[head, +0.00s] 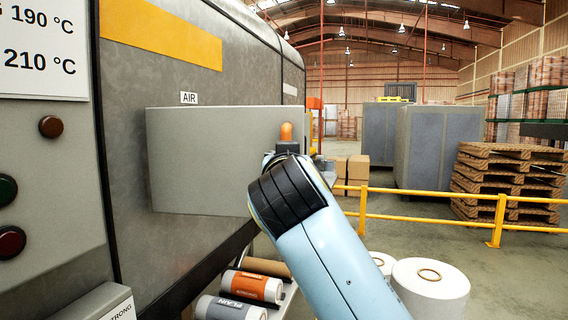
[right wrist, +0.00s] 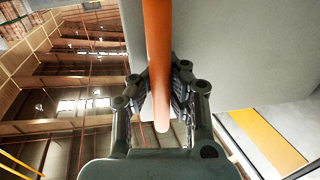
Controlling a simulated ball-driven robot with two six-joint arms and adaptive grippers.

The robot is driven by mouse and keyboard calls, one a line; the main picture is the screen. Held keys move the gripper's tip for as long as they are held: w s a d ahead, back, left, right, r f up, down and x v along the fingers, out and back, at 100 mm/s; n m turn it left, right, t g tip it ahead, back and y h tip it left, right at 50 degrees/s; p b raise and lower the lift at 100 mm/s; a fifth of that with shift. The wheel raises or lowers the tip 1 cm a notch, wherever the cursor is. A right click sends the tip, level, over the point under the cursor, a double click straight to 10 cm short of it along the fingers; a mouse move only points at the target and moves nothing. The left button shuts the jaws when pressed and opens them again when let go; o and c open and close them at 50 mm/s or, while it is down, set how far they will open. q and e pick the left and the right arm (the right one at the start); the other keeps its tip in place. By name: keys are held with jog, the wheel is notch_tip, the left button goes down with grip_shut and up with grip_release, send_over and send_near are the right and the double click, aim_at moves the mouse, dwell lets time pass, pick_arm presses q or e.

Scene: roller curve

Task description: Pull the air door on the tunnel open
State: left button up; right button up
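The air door (head: 205,160) is a plain grey panel on the tunnel's side (head: 180,80), below the "AIR" label (head: 189,98). It stands out at an angle from the tunnel wall, its right edge away from it. The door also shows in the right wrist view (right wrist: 225,50). An orange bar handle (right wrist: 158,40) is at the door's right edge; its top shows in the head view (head: 286,131). My right gripper (right wrist: 163,78) has one finger on each side of the handle and looks closed on it. In the head view my right wrist hides most of the grip. My left gripper is out of view.
A control panel with round buttons (head: 50,127) is at the left. Labelled rolls (head: 252,286) lie on a rack below the door, and white rolls (head: 430,285) stand at lower right. A yellow railing (head: 440,222) and stacked pallets (head: 510,180) are beyond.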

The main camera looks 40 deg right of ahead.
aim_at(287, 107)
jog(key=o, duration=0.7)
jog(key=shift+s+d, duration=0.15)
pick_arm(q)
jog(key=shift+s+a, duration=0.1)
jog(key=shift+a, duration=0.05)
pick_arm(e)
notch_tip(287, 107, up, 10)
dwell(0.3)
